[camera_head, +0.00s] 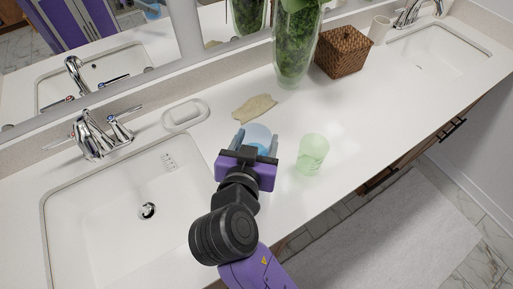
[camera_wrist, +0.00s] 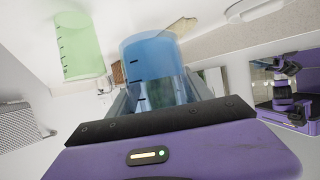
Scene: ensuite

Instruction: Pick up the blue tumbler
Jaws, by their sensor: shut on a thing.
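The blue tumbler (camera_head: 258,136) is a translucent blue cup on the white counter, just right of the near sink. In the wrist view the tumbler (camera_wrist: 155,72) stands between the fingers, with dark marks on its side. My gripper (camera_head: 256,143) is shut on the tumbler, one finger on each side of it. The gripper body hides the tumbler's lower part in the head view. I cannot tell whether its base touches the counter.
A translucent green tumbler (camera_head: 312,154) stands close to the right. A beige cloth (camera_head: 254,108) and a white soap dish (camera_head: 185,115) lie behind. A glass vase with greenery (camera_head: 295,45) and a wicker basket (camera_head: 342,52) stand farther back. The near sink (camera_head: 130,200) is at left.

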